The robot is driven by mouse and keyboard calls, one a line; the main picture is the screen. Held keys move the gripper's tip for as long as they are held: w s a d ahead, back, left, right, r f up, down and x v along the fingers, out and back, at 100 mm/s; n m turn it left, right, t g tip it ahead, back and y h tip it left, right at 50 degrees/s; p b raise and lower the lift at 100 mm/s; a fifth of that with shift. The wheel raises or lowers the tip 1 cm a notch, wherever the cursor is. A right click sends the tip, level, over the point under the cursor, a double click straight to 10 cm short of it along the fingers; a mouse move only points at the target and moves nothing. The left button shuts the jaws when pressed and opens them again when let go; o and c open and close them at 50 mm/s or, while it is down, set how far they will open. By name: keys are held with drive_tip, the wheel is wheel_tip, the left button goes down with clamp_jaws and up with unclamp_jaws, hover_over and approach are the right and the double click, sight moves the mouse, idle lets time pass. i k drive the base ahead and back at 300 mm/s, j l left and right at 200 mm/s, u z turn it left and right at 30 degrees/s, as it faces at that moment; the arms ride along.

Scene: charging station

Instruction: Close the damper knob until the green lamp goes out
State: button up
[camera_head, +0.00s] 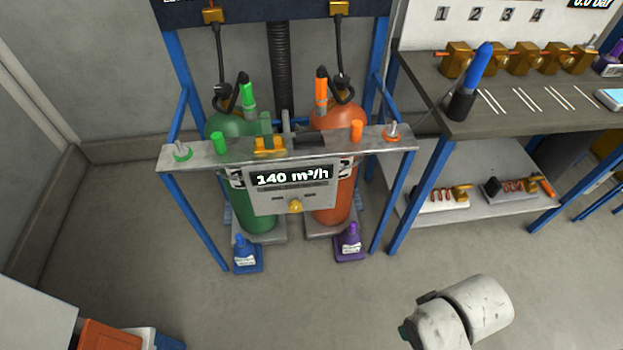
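A grey panel (293,188) reading "140 m³/h" hangs at the front of the blue frame. A small yellow knob (295,206) sits low on the panel; it may be the damper knob. I cannot tell which green part is the lamp, or whether one is lit. A white rounded link of my arm shows at the bottom right, well apart from the panel. My gripper is not in view.
A green gas bottle (255,206) and an orange one (333,205) stand behind the crossbar (320,141). A blue-labelled block (246,255) and a purple one (349,243) sit on the floor. A workbench (545,105) stands right.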

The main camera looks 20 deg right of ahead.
sight(295, 206)
drive_tip(key=i+j, duration=0.1)
drive_tip(key=j, duration=0.35)
drive_tip(key=i+j, duration=0.1)
drive_tip(key=j, duration=0.35)
drive_tip(key=i+j, duration=0.15)
drive_tip(key=j, duration=0.25)
